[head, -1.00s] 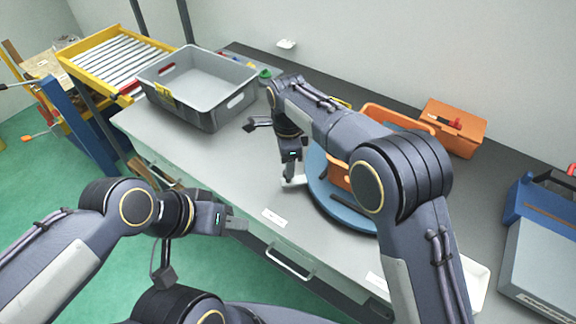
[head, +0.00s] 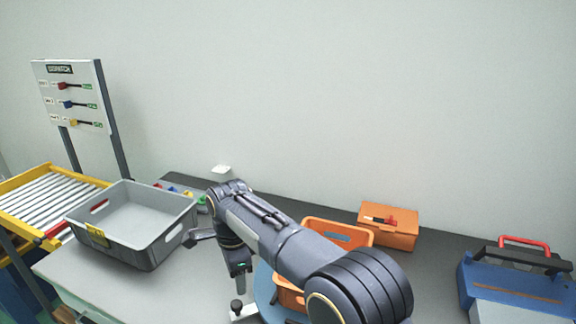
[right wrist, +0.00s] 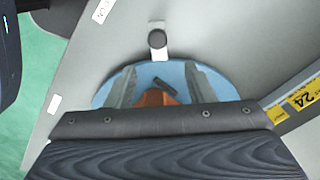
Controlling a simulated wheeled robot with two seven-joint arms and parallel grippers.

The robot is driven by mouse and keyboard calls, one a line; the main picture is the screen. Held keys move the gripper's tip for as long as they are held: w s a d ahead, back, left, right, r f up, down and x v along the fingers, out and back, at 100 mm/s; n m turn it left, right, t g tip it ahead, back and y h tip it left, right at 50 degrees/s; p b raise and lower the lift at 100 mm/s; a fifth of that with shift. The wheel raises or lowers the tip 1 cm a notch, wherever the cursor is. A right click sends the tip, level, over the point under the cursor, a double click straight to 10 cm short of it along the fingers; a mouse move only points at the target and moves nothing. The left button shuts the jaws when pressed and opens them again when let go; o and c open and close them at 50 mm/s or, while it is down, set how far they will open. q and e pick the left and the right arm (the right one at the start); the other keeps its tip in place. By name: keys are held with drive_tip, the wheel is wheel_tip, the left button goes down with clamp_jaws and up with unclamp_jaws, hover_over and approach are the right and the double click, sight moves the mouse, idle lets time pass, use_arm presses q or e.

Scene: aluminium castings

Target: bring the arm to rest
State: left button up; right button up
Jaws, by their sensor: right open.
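My right arm reaches over the grey worktable from the bottom right of the head view. My right gripper (head: 240,288) points down at the left edge of a blue round turntable (head: 265,288), close to a black knob (head: 237,304) on a pale plate. In the right wrist view, the two fingers (right wrist: 160,88) stand apart with nothing held between them. The turntable (right wrist: 104,94) and part of an orange thing (right wrist: 156,98) show beyond them, with the knob (right wrist: 157,39) farther up. My left arm and gripper are outside the head view.
A grey crate (head: 150,250) stands at the table's left, beside a roller conveyor (head: 40,205). Orange bins (head: 362,235) are at the turntable, partly behind my arm. An orange box (head: 390,228) stands behind. A blue case (head: 515,280) is at right. The table front-left is clear.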

drive_tip(key=s+d+r+n+y, duration=0.1)
drive_tip(key=s+d+r+n, duration=0.15)
drive_tip(key=d, duration=0.65)
drive_tip(key=s+d+r+n+t+y, duration=0.15)
drive_tip(key=d+r, duration=0.25)
drive_tip(key=d, duration=0.5)
drive_tip(key=s+d+r+n+y, duration=0.1)
drive_tip(key=d+r, duration=0.3)
drive_tip(key=d, duration=0.5)
drive_tip(key=s+d+f+n+t, duration=0.1)
drive_tip(key=s+d+f, duration=0.1)
drive_tip(key=s, duration=0.4)
drive_tip(key=s+d+f+n+t, duration=0.1)
drive_tip(key=s+d+f+n, duration=0.1)
drive_tip(key=s, duration=0.5)
drive_tip(key=s+d+f+n+t, duration=0.2)
drive_tip(key=s+d+f, duration=0.1)
drive_tip(key=s+d, duration=0.3)
drive_tip(key=shift+s+f, duration=0.15)
drive_tip(key=shift+s, duration=0.55)
